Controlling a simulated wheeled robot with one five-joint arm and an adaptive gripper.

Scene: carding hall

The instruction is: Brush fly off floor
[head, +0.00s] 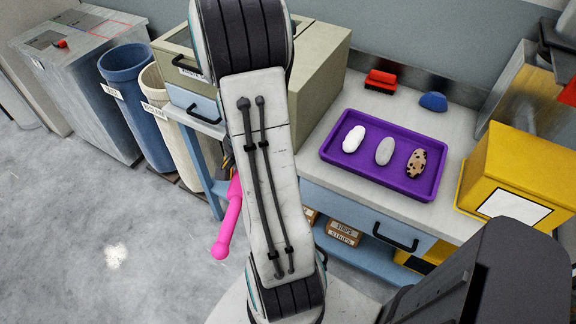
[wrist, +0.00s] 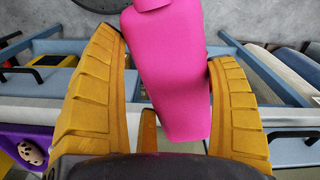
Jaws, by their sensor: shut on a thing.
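A bright pink handle-shaped tool (head: 230,218) hangs tilted beside my arm in the head view, above the grey floor (head: 90,220). In the wrist view my gripper (wrist: 166,50) has its two yellow fingers on either side of the pink tool (wrist: 170,75) and is shut on it. The upper part of the tool is hidden behind my arm in the head view, and the wrist view cuts off its far end. I see no bristles.
A bench carries a purple tray (head: 332,152) with white, grey and spotted lumps, a red object (head: 380,82), a blue object (head: 433,102) and a yellow box (head: 520,175). Blue (head: 125,80) and cream (head: 160,100) bins stand left of it.

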